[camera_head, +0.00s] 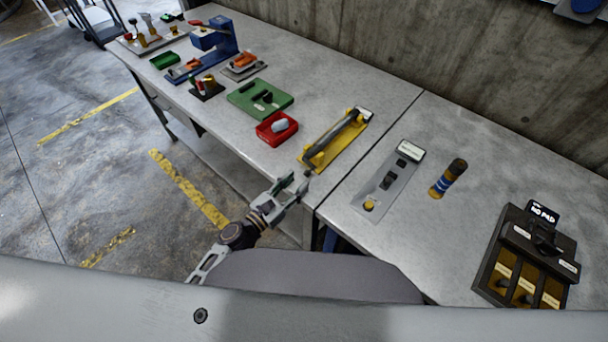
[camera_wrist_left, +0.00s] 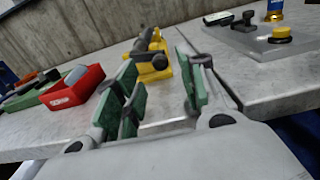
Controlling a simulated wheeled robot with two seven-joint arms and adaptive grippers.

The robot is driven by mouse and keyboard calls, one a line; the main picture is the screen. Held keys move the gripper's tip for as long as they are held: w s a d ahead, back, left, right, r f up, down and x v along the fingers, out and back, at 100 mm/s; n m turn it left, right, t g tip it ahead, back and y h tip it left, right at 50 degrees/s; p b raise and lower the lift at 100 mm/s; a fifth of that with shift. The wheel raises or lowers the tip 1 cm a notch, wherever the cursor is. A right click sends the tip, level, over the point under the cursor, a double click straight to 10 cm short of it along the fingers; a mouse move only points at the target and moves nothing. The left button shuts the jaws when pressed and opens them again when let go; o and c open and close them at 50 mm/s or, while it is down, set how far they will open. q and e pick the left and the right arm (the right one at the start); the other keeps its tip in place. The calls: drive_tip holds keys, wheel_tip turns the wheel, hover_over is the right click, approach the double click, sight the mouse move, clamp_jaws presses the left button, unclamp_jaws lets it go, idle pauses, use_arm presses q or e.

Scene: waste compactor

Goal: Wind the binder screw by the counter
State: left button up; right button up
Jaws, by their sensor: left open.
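What looks like the binder screw is a dark bar (camera_head: 335,132) on a yellow base (camera_head: 345,152), lying slantwise on the grey table. A small pale display, perhaps the counter (camera_head: 364,114), sits at its far end. In the left wrist view the yellow piece (camera_wrist_left: 161,68) shows beyond the fingers, partly hidden by them. My left gripper (camera_head: 293,187) is open and empty near the table's front edge, short of the yellow base's near end. Its green-padded fingers (camera_wrist_left: 163,95) stand apart in the left wrist view. My right gripper is not in view.
A red tray (camera_head: 268,137) with a pale object and a green plate (camera_head: 244,98) lie left of the yellow base. A grey plate (camera_head: 374,201) with a yellow button, a striped cylinder (camera_head: 447,178) and a black box (camera_head: 487,280) are to the right. A concrete wall stands behind.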

use_arm(q)
drive_tip(key=shift+p+x, duration=0.4)
drive_tip(key=shift+x, duration=1.8)
clamp_jaws()
